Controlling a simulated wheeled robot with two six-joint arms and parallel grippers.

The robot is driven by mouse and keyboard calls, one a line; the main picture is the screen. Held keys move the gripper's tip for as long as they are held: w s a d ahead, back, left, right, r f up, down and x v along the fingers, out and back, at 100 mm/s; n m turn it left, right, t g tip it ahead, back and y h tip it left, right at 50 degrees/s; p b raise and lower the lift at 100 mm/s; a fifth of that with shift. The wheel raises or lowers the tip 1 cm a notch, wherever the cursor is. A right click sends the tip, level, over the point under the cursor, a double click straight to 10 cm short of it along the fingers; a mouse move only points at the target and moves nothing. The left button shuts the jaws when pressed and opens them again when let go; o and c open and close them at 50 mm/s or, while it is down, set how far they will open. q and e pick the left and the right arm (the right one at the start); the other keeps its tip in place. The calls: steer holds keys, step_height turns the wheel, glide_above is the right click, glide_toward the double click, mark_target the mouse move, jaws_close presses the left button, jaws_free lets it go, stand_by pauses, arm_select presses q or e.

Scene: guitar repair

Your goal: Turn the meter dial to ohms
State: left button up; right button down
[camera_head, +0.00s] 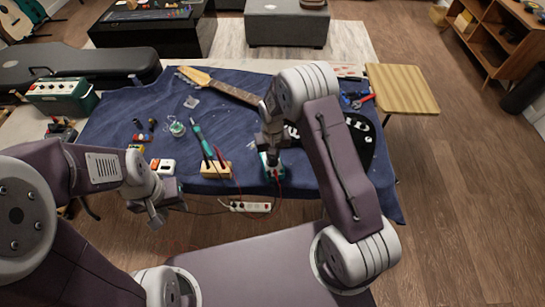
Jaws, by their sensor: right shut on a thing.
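The meter (272,173) is a small teal-edged unit at the near edge of the blue cloth, with red leads by it. My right gripper (269,151) points down onto the meter and is shut at its dial. The dial itself is hidden by the fingers, so its setting cannot be read. My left gripper (168,213) hangs in front of the table's near edge, apart from everything, and appears open and empty.
A wooden block (215,170) holding tools stands left of the meter. A power strip (250,207) lies in front. The guitar's neck (235,92) and dark body (362,140) lie behind and right. A green amplifier (62,96) is at left.

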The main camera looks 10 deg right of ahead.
stand_by(0.9)
steer(key=c, duration=1.5)
jaws_free()
step_height(320, 180, up, 9)
steer(key=shift+r, duration=0.1)
